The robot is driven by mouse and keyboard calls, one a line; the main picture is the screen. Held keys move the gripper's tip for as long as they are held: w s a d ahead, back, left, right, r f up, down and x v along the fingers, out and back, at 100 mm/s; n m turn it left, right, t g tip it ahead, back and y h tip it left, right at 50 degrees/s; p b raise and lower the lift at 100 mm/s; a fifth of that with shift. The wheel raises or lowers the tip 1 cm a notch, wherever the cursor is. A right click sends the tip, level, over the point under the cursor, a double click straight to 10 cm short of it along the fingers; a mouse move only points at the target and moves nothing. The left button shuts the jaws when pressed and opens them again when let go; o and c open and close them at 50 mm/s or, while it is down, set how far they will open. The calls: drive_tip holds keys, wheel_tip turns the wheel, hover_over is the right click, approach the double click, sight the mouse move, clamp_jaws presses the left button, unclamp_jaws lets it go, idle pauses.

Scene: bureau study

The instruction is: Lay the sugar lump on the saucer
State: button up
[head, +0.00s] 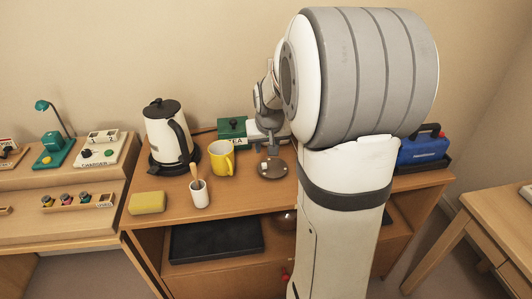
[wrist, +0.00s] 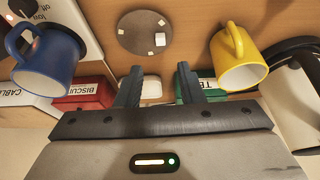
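The saucer, a round dark-brown disc with small pale marks, lies on the desk top in the wrist view (wrist: 133,44) and shows in the head view (head: 272,168) below my arm. A small bright white block that looks like the sugar lump (wrist: 160,40) rests on the saucer, right of its middle in the wrist view. My gripper (wrist: 156,75) has its two dark fingers apart, with nothing seen held between them. The fingertips appear just short of the saucer in the wrist view, clear of the lump.
A yellow mug (wrist: 240,60) and a blue mug (wrist: 45,55) flank the saucer in the wrist view. A green tea box (head: 232,130), red biscuit box (wrist: 88,92), kettle (head: 168,133), white cup (head: 200,194) and yellow sponge (head: 147,202) stand nearby. Desk front is mostly clear.

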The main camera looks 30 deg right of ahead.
drive_tip(key=s+a+r+n+g, duration=0.1)
drive_tip(key=s+a, duration=0.6)
drive_tip(key=s, duration=0.3)
drive_tip(key=s+a+r+n+g+y, duration=0.1)
drive_tip(key=s+a+n, duration=0.1)
drive_tip(key=s+a, duration=0.5)
drive_tip(key=s, duration=0.4)
drive_tip(key=shift+s+a, duration=0.15)
drive_tip(key=shift+s, duration=0.15)
drive_tip(key=shift+r, duration=0.1)
drive_tip(key=p+v, duration=0.5)
drive_tip(key=shift+w+r, duration=0.25)
drive_tip(key=shift+w, duration=0.1)
drive_tip(key=shift+o, duration=0.3)
